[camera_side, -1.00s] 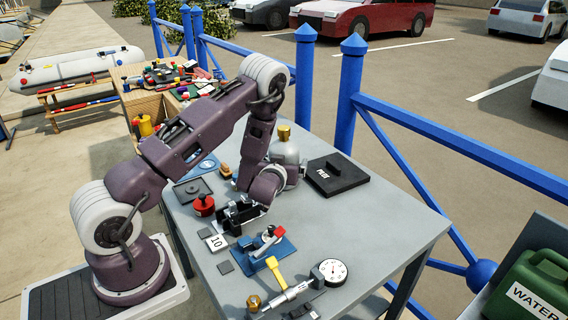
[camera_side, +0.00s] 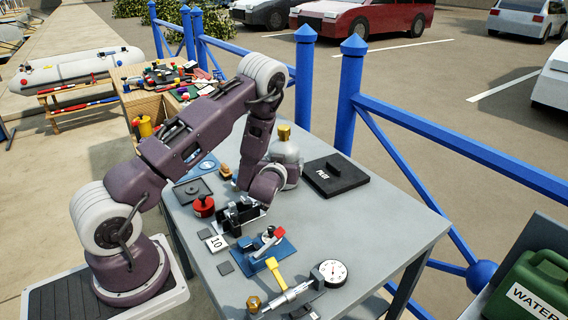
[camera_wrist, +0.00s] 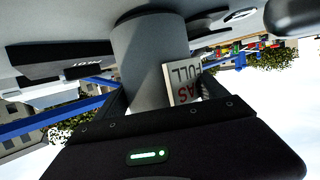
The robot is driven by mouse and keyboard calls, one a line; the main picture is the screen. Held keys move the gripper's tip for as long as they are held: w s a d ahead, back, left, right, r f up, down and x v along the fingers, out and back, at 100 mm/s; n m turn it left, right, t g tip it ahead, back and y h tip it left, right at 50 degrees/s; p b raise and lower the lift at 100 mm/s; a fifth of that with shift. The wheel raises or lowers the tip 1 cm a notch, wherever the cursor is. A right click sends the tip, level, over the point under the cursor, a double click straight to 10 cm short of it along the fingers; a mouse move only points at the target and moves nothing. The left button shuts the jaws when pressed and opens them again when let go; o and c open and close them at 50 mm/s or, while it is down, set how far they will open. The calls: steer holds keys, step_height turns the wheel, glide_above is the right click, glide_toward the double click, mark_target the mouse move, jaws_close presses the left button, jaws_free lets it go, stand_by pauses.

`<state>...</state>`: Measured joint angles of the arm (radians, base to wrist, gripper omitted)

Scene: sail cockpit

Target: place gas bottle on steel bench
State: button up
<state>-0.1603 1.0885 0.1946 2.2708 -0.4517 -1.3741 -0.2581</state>
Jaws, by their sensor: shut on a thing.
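The gas bottle (camera_side: 285,150) is a grey cylinder with a brass-coloured top. It stands upright toward the back of the steel bench (camera_side: 385,230), partly hidden behind my wrist. In the wrist view, which is upside down, the bottle (camera_wrist: 145,55) fills the space between my fingers, with a white label in red and dark letters on its side. My gripper (camera_wrist: 165,95) is shut around the bottle's body. In the side view my wrist hides the jaws. The bottle's base looks on or very near the bench; I cannot tell whether they touch.
A black slab (camera_side: 337,176) lies right of the bottle. Blue railings (camera_side: 349,100) run behind.

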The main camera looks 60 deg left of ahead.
mark_target(286, 131)
steer(key=r, duration=0.9)
steer(key=shift+w+d+r, duration=0.15)
steer(key=shift+d+r, duration=0.1)
steer(key=shift+r, duration=0.15)
steer(key=d+r+m+t+h, duration=0.2)
steer(key=d+r+m+h, duration=0.3)
steer(key=d, duration=0.5)
steer(key=d+r+m+t+h, duration=0.2)
steer(key=d+r+m+h, duration=0.25)
steer(key=d, duration=0.65)
steer(key=a+f+n+g+y, duration=0.1)
steer(key=a+f+n+y, duration=0.2)
steer(key=a, duration=0.4)
steer(key=a+f+n+g+y, duration=0.1)
steer(key=a+f+n+y, duration=0.2)
steer(key=a, duration=0.3)
steer(key=a+f+n+g+y, duration=0.1)
steer(key=a+f+n+y, duration=0.2)
steer(key=a, duration=0.4)
steer(key=shift+a+g, duration=0.35)
steer(key=shift+g, duration=0.05)
steer(key=shift+n+y, duration=0.25)
steer(key=f, duration=1)
steer(key=shift+a+f, duration=0.15)
steer(key=shift+a, duration=0.25)
steer(key=shift+f, duration=0.1)
steer(key=o, duration=2)
steer(key=shift+s+f, duration=0.1)
steer(key=shift+s, duration=0.1)
